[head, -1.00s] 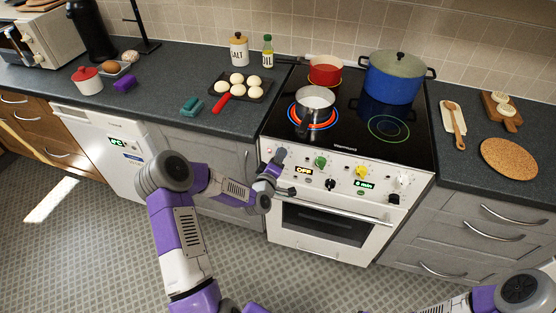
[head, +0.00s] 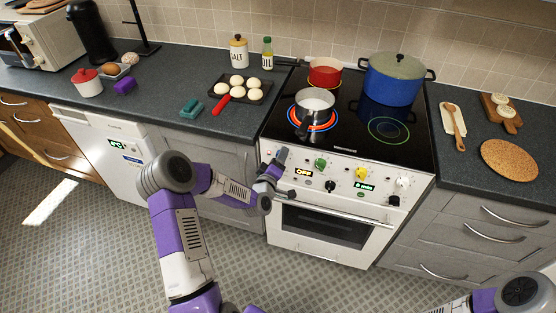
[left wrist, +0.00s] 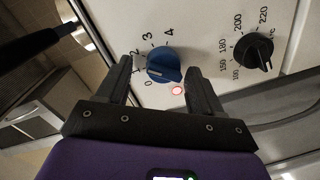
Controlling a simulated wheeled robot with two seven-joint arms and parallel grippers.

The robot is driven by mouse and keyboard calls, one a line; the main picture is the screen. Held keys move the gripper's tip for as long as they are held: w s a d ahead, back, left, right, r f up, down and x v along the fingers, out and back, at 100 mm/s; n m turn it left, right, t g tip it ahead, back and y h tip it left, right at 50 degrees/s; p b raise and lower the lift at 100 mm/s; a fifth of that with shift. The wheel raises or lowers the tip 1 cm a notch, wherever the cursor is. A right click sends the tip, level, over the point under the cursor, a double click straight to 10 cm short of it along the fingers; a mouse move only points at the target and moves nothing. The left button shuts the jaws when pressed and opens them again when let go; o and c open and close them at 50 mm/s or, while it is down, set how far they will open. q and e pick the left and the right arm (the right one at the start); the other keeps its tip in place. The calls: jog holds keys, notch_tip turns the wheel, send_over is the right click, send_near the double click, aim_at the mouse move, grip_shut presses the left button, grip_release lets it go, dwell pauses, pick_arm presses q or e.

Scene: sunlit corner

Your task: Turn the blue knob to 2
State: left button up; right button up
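The blue knob (left wrist: 164,65) is on the white stove front in the left wrist view, with a printed scale from 0 to 4 around it. Its ridge lies nearly level, with its left end close to the 1, though the exact setting is hard to read. My left gripper (left wrist: 160,78) is open, with one dark finger on each side of the knob and gaps visible beside it. In the head view my left gripper (head: 277,164) is at the left end of the stove's panel (head: 342,172) and hides the blue knob. My right gripper is out of view.
A small red light (left wrist: 176,90) glows beside the blue knob. A black temperature knob (left wrist: 253,50) is to its right. Green (head: 320,163) and yellow (head: 361,173) knobs share the panel. A saucepan (head: 315,102) stands on a glowing burner, its handle toward the front.

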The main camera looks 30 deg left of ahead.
pick_arm(q)
jog(key=shift+f, duration=0.1)
jog(key=p+v, duration=0.1)
jog(key=v, duration=0.6)
jog(key=shift+s, duration=0.3)
jog(key=s+d+f+m+g+h, duration=0.3)
jog(key=s+d+f+g, duration=0.1)
jog(key=d+f, duration=0.4)
jog(key=s+d+f+m+g+h, duration=0.3)
jog(key=d+f+m+g+h, duration=0.1)
jog(key=d+f, duration=0.4)
jog(key=s+d+f+m+g, duration=0.2)
jog(key=s+d+f+g, duration=0.1)
jog(key=s, duration=0.5)
jog(key=s+d+f+m+g+h, duration=0.1)
jog(key=s+d+f+m+g, duration=0.1)
jog(key=s, duration=0.6)
jog(key=d+m+g, duration=0.1)
jog(key=d+g, duration=0.1)
jog(key=g, duration=0.1)
jog(key=shift+d+f, duration=0.4)
